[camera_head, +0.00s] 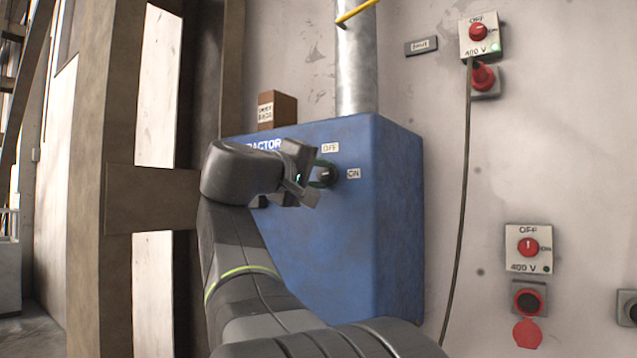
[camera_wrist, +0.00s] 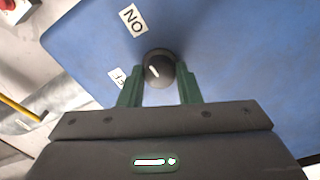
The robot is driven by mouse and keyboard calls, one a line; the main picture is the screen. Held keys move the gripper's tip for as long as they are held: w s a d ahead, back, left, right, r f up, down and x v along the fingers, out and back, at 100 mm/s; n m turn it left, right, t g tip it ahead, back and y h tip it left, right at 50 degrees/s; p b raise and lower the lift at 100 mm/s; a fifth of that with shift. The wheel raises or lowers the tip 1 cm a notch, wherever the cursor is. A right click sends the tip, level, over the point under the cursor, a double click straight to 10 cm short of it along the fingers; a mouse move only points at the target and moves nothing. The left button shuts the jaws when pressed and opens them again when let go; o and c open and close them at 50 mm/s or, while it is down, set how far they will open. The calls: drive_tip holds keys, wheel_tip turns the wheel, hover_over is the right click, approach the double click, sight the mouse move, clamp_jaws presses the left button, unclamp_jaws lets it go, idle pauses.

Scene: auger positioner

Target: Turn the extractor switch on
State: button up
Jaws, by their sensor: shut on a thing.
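The blue extractor box (camera_head: 395,215) is on the wall, with a dark round switch knob (camera_head: 328,174) on its front. An OFF label (camera_head: 330,147) is above the knob and an ON label (camera_head: 353,173) is to its right. My gripper (camera_head: 320,173) is at the knob with its green fingers shut on it. In the wrist view the fingers stand on either side of the knob (camera_wrist: 158,67), which has a short white mark. The ON label (camera_wrist: 133,20) is clear there; the OFF label (camera_wrist: 118,78) is partly hidden by a finger. I cannot tell surely which label the mark points to.
A metal pipe (camera_head: 357,65) rises from the box top, beside a small brown block (camera_head: 277,110). To the right are two 400 V switch panels, one upper (camera_head: 467,47) and one lower (camera_head: 515,255), and a hanging cable (camera_head: 463,190). A wooden post (camera_head: 105,180) stands left.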

drive_tip(key=shift+m, duration=0.5)
drive_tip(key=o, duration=1)
drive_tip(key=shift+c, duration=0.2)
drive_tip(key=v, duration=1.3)
drive_tip(key=shift+s+a+p, duration=0.2)
drive_tip(key=shift+s+p, duration=0.15)
drive_tip(key=shift+w+f, duration=0.1)
drive_tip(key=b+x, duration=0.1)
drive_tip(key=x, duration=1.2)
drive_tip(key=shift+w+d, duration=0.2)
drive_tip(key=shift+w, duration=0.05)
